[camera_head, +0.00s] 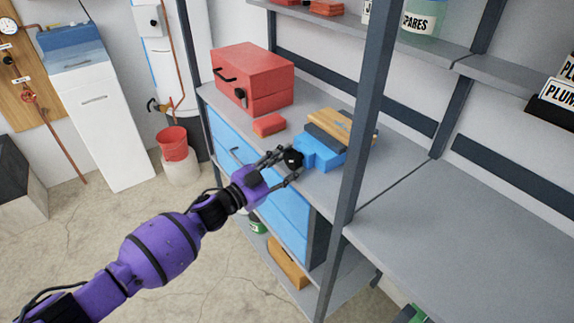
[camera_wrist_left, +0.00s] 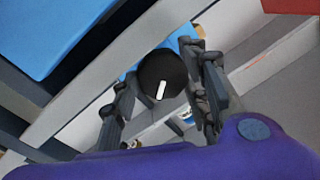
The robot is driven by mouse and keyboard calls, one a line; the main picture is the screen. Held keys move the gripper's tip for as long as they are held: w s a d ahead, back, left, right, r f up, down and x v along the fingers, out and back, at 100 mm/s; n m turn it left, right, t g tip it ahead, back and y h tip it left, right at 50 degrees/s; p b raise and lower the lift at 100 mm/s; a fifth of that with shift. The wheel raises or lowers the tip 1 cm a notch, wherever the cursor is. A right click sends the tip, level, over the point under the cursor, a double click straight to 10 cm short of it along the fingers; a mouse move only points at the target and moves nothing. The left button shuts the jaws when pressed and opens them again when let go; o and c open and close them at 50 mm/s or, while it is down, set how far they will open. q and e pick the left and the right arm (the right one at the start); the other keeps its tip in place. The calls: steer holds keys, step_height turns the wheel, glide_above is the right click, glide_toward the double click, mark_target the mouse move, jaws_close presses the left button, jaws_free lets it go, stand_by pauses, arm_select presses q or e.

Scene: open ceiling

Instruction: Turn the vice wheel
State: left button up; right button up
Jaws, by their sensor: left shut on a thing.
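The blue vice (camera_head: 319,152) sits on the grey workbench top, with a wooden board (camera_head: 335,124) across its jaws. Its black round wheel (camera_head: 293,158) faces my left arm. My left gripper (camera_head: 283,166) reaches in from the left, its two dark fingers on either side of the wheel, shut on it. In the left wrist view, the wheel (camera_wrist_left: 163,74) with a white mark lies between the fingers of the left gripper (camera_wrist_left: 160,88). My right gripper is in neither view.
A red toolbox (camera_head: 262,78) and a small red box (camera_head: 269,125) stand on the bench (camera_head: 385,180) left of the vice. A dark upright post (camera_head: 358,130) rises close to the vice's right. Blue drawers (camera_head: 287,211) are below the bench top. A red bucket (camera_head: 173,144) stands at the left.

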arm_select(q)
steer(key=shift+d+f+m, duration=0.1)
steer(key=shift+m, duration=0.3)
steer(key=shift+s, duration=0.1)
steer(key=o, duration=1.1)
